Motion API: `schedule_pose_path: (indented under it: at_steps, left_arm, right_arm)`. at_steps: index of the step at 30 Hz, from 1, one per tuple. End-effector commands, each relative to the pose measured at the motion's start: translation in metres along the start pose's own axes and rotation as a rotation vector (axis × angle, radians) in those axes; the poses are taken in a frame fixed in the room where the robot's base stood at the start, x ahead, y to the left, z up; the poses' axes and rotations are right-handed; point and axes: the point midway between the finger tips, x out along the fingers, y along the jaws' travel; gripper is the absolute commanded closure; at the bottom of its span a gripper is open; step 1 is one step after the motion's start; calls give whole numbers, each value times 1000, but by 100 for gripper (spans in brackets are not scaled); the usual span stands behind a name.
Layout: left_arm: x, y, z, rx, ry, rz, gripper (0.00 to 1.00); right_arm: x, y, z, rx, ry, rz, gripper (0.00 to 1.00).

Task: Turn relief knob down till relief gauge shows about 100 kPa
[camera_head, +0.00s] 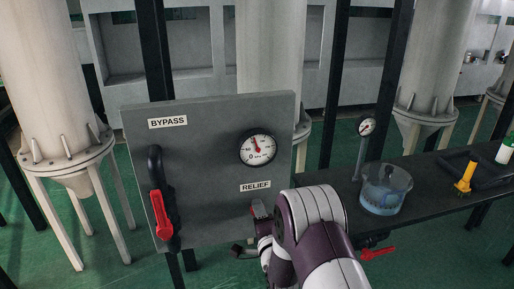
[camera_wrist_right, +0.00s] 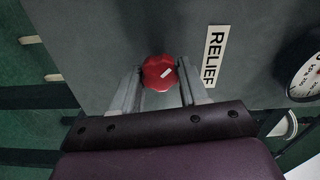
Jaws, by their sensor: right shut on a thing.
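The red relief knob (camera_wrist_right: 159,73), with a white mark on its face, is on the grey panel (camera_head: 205,120) below the RELIEF label (camera_head: 255,186). It shows between my right gripper's fingers (camera_wrist_right: 160,88) in the right wrist view, and the gripper is shut on it. In the head view my right arm hides most of the knob. The relief gauge (camera_head: 258,149) is a round white dial above the label. Its red needle points up, slightly left; the exact reading is too small to tell. My left gripper is not in view.
A red-handled BYPASS lever (camera_head: 161,214) is on the panel's left side. A dark bench (camera_head: 425,190) at right holds a clear container of bluish liquid (camera_head: 387,188), a yellow tool (camera_head: 465,177) and a small gauge (camera_head: 366,126) on a post. A red-handled valve (camera_head: 377,252) is below the bench.

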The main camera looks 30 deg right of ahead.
Motion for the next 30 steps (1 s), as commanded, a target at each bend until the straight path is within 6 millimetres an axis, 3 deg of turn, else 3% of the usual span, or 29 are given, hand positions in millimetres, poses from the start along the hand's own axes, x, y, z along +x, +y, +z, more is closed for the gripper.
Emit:
schedule_pose_path:
  at_steps: [8,15,24,30]
  left_arm:
    - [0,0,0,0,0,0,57]
    - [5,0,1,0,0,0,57]
    - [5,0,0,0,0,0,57]
    - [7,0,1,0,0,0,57]
  right_arm:
    - [0,1,0,2,-1,2,78]
    - [0,2,0,266,0,2,78]
    - [0,1,0,309,0,2,78]
    - [0,1,0,452,0,2,78]
